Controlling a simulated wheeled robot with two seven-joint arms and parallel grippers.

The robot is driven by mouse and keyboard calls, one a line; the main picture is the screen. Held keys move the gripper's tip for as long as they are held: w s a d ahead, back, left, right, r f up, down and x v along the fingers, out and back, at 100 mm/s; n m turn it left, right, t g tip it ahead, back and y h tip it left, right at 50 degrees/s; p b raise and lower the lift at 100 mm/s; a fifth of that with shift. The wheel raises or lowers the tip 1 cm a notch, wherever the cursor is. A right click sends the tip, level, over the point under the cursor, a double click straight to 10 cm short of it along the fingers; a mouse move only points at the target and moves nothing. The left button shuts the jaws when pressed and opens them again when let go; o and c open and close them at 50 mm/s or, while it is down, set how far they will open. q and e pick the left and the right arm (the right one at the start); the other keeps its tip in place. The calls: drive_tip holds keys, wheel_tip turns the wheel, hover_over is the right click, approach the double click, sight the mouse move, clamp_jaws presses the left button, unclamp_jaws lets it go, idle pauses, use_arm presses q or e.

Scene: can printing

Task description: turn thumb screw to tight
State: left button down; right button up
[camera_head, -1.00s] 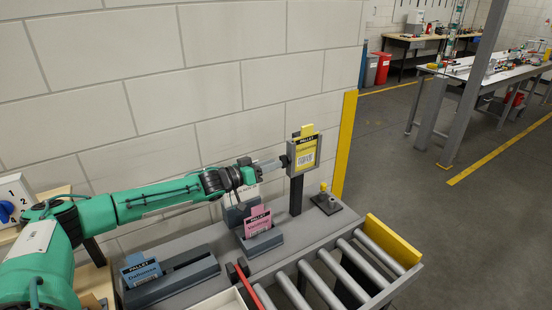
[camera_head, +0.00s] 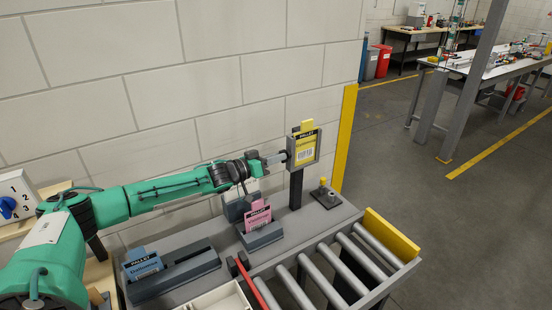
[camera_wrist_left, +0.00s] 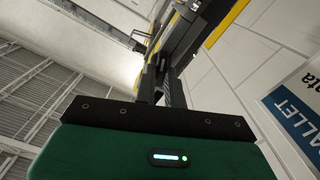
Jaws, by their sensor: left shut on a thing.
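A grey upright holder (camera_head: 318,146) on a black post carries a yellow pallet card (camera_head: 305,145). A small dark knob, apparently the thumb screw (camera_head: 287,156), sits at the holder's left side. My left gripper (camera_head: 283,157) reaches it from the left and is shut on it, with the fingertips hiding most of it. In the left wrist view the dark fingers (camera_wrist_left: 160,72) point up toward the dark holder parts, and the screw itself cannot be made out. The screw's tightness cannot be told. My right gripper is out of view.
Pink (camera_head: 258,216) and blue (camera_head: 143,262) pallet cards stand in grey holders on the bench. A roller conveyor (camera_head: 335,262) with a yellow end stop (camera_head: 392,234) lies in front. A small dark plate with a knob (camera_head: 325,197) is right of the post. The wall is close behind.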

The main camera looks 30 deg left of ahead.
use_arm(q)
drive_tip(key=shift+m, duration=0.3)
drive_tip(key=m+b, duration=0.1)
drive_tip(key=m, duration=0.6)
drive_tip(key=m+b, duration=0.2)
drive_tip(key=m, duration=0.5)
drive_tip(key=m+b, duration=0.2)
drive_tip(key=m, duration=0.5)
drive_tip(key=shift+s+d+f, duration=0.1)
drive_tip(key=shift+d+f, duration=0.1)
drive_tip(key=shift+d, duration=0.05)
drive_tip(key=shift+m, duration=0.4)
drive_tip(key=c, duration=1.5)
unclamp_jaws()
drive_tip(key=shift+s+a, duration=0.1)
